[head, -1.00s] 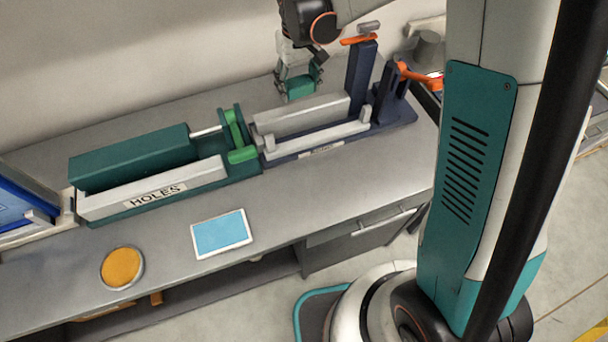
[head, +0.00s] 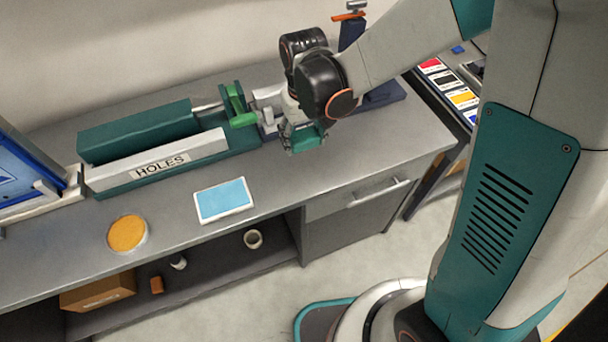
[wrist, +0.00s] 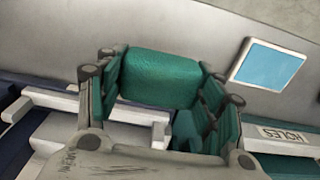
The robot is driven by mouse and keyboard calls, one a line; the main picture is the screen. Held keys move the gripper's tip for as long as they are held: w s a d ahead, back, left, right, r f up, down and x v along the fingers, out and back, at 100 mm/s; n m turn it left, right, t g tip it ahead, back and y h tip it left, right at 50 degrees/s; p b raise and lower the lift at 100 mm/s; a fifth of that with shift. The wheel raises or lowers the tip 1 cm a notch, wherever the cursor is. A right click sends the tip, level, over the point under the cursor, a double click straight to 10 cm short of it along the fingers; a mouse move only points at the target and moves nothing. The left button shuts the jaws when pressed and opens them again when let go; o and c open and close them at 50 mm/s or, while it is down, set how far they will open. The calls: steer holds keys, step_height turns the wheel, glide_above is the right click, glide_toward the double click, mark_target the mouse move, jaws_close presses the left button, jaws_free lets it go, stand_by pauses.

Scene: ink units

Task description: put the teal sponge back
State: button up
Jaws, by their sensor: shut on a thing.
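The teal sponge (wrist: 160,78) is held between the two fingers of my gripper (wrist: 160,85) in the wrist view. In the head view my gripper (head: 303,140) holds the sponge above the bench, just right of the green-ended HOLES unit, with the arm partly covering it. A white-rimmed tray with a light blue surface (head: 224,200) lies near the front of the bench, left of and nearer than the gripper. It also shows in the wrist view (wrist: 268,65) at the upper right, apart from the sponge.
The teal and white HOLES unit (head: 140,145) stands along the back of the bench. A round orange pad (head: 127,233) lies at the front left. A dark blue unit (head: 385,95) is behind my arm. The bench front right of the blue tray is clear.

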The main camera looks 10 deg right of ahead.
mark_target(303, 174)
step_height(303, 174, down, 14)
steer(key=b, duration=0.8)
steer(key=shift+f+b, duration=0.15)
steer(key=shift+b, duration=0.15)
steer(key=o, duration=1)
step_height(303, 174, up, 12)
steer(key=p, duration=0.3)
steer(key=shift+r+p, duration=0.2)
steer(key=shift+p, duration=0.15)
